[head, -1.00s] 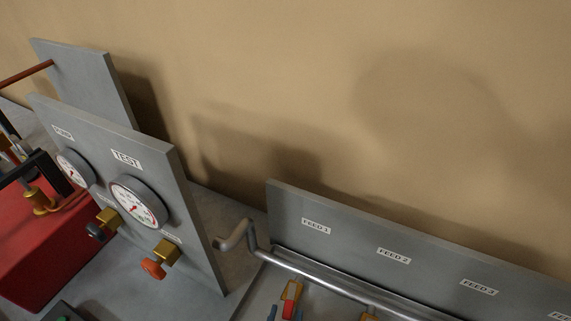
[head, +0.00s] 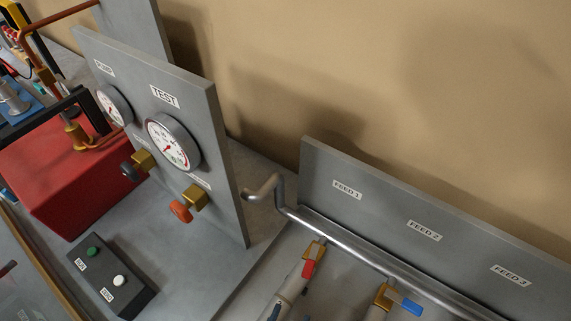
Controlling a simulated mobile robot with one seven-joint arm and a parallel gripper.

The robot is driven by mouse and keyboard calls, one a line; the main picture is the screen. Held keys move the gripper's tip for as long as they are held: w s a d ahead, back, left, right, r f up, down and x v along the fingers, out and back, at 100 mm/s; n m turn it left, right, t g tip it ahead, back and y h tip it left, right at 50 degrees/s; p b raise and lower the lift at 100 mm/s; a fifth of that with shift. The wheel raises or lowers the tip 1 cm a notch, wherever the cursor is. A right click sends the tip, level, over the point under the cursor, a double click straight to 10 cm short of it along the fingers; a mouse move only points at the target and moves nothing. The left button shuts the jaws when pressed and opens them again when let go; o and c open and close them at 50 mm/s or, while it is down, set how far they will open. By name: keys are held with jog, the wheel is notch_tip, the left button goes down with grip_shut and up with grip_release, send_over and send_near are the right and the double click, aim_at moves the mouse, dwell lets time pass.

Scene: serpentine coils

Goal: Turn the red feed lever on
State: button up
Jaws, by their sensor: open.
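The red feed lever (head: 309,269) sits on a brass valve at the top of a pale pipe, below the FEED 1 label (head: 347,190) in the head view. It is short and points down, roughly along the pipe. A blue lever (head: 405,302) sits on the brass valve to its right, below the FEED 2 label (head: 424,231), and points across to the right. My gripper is not in view.
A grey panel with two gauges (head: 172,143) and an orange-handled valve (head: 182,211) stands to the left. A button box (head: 110,278) lies in front. A metal pipe (head: 344,245) runs along the feed backboard (head: 440,215). A red box (head: 62,165) is at far left.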

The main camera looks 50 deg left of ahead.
jog(key=shift+s+d+r, duration=0.3)
jog(key=shift+s, duration=0.3)
